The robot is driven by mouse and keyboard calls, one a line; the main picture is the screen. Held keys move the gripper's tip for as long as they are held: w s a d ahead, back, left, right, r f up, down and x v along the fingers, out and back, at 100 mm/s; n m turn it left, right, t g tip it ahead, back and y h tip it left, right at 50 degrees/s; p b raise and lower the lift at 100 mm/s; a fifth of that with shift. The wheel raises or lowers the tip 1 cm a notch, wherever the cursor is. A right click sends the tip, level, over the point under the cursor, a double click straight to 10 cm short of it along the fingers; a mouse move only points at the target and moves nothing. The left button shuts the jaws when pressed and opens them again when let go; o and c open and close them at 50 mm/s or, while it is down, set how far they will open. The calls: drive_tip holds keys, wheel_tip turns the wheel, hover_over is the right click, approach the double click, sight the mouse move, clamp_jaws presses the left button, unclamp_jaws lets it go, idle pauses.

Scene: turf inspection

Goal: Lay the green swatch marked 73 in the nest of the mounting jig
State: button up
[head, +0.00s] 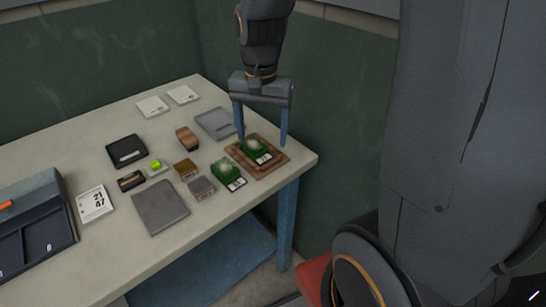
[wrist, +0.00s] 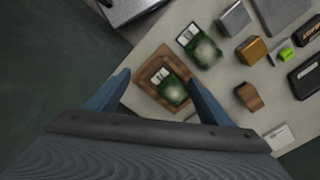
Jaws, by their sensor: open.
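The mounting jig (head: 272,168) is a brown stepped wooden block near the table's right corner. It also shows in the wrist view (wrist: 146,76). A green swatch with a pale patch and a white label (head: 256,151) lies on the jig, over its middle; it shows in the wrist view (wrist: 172,90). I cannot tell whether it is fully seated in the nest. A second, similar green swatch (head: 227,170) lies on the table beside the jig (wrist: 205,51). Their label numbers are too small to read. My gripper (head: 262,141) is open, its fingers (wrist: 160,82) apart on either side of the jig's swatch.
Small blocks in brown (head: 187,138), gold (head: 185,168) and grey (head: 201,187) stand left of the swatches. A grey tray (head: 215,123) lies behind, a grey plate (head: 160,206) in front. A number card (head: 95,203) and a dark bin (head: 35,225) are at left. The table's right edge is close to the jig.

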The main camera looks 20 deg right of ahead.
drive_tip(key=s+f+n, duration=0.3)
drive_tip(key=s+n, duration=0.4)
drive_tip(key=s, duration=0.2)
drive_tip(key=shift+f+t, duration=0.25)
drive_tip(key=shift+t, duration=0.05)
